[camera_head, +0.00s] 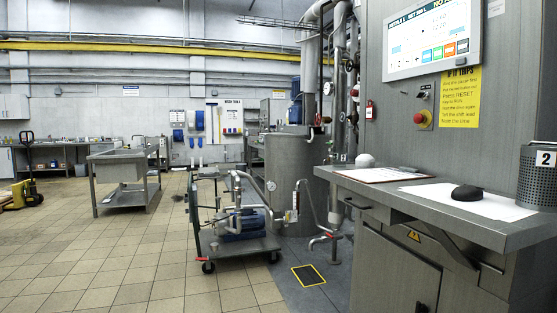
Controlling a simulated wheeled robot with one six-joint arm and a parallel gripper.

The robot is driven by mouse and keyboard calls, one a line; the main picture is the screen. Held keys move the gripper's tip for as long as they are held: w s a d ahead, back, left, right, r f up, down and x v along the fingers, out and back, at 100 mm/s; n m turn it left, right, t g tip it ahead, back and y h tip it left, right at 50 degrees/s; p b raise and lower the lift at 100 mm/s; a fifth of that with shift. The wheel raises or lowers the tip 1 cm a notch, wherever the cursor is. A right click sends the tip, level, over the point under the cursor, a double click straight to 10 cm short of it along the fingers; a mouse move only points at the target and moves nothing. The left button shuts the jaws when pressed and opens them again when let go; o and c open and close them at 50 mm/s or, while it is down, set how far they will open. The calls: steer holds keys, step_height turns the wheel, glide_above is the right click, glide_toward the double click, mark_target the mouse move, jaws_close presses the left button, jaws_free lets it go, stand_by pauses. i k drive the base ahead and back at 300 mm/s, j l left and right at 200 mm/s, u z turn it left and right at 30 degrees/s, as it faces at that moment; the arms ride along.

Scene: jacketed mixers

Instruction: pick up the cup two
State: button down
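The cup two (539,178) is a dark grey perforated metal cup with a white label reading "2". It stands upright at the right end of the grey metal shelf (440,208), and the frame's right edge cuts it off slightly. My gripper is not in this view.
On the shelf left of the cup lie a black mouse-like object (467,193) on white paper, a clipboard (382,174) and a white ball-like object (364,160). A control cabinet (400,115) with a screen rises behind. A pump cart (238,235) stands left; the tiled floor is open.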

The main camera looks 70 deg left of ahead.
mark_target(339, 153)
steer(key=u, duration=2.1)
steer(key=i, duration=0.15)
